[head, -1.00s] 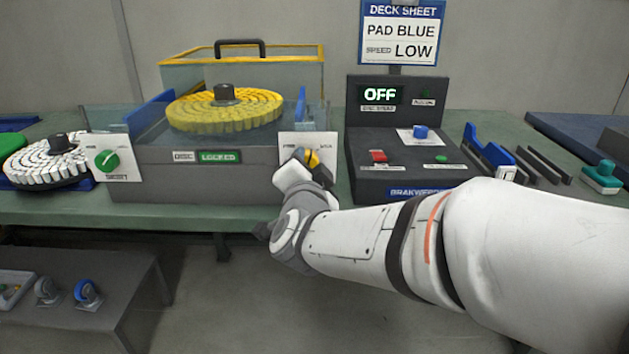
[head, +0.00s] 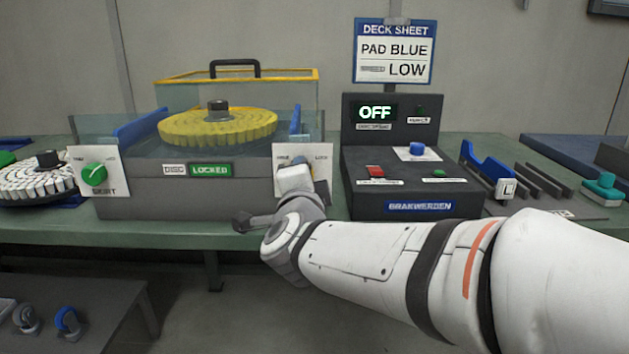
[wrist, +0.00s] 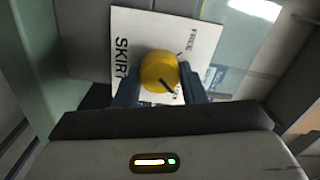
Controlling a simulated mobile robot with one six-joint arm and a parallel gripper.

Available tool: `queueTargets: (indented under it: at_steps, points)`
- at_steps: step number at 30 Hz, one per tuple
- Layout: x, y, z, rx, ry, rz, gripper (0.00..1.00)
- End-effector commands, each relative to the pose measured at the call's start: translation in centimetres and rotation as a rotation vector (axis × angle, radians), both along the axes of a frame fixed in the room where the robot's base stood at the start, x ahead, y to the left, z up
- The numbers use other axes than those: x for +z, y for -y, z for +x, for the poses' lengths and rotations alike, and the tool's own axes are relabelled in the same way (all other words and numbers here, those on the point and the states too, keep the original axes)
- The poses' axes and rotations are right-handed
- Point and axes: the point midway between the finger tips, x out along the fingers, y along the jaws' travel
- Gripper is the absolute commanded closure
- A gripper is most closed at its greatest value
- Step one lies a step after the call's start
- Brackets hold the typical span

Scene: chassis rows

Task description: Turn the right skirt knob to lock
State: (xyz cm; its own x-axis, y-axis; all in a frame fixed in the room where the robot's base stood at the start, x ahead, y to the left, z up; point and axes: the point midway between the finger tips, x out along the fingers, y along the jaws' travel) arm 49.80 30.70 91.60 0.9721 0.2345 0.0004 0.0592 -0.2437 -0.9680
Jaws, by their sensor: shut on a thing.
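The right skirt knob (wrist: 158,70) is yellow, with a dark pointer line, on a white plate (wrist: 125,55) marked SKIRT and FREE in the wrist view. The lettering by the right finger is partly covered, and I cannot tell for sure which mark the pointer faces. My gripper (wrist: 160,82) is shut on the knob, one blue-grey finger on each side. In the head view my gripper (head: 306,176) hides the knob; the plate (head: 319,154) shows LOCK at its upper right. The left skirt knob (head: 95,175) is green. A disc sign (head: 210,170) reads LOCKED.
A yellow pad disc (head: 217,128) sits in the grey chassis (head: 180,196). A dark control box (head: 412,190) reading OFF stands close right of the plate. A white pad disc (head: 35,182) lies at the left. A blue holder (head: 485,165) is further right.

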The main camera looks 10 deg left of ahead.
Motion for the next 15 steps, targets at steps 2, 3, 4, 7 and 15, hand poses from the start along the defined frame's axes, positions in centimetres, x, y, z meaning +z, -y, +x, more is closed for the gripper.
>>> queueTargets:
  at_steps: [2, 3, 4, 7, 15]
  points:
    - [0.05, 0.06, 0.05, -0.002, 0.000, 0.001, 0.86]
    - [0.05, 0.06, 0.05, -0.002, 0.000, 0.001, 0.86]
    - [0.05, 0.07, 0.05, -0.002, 0.000, 0.001, 0.86]
    - [0.05, 0.07, 0.05, -0.002, 0.000, 0.000, 0.86]
    - [0.02, 0.05, 0.03, -0.002, 0.001, -0.001, 0.43]
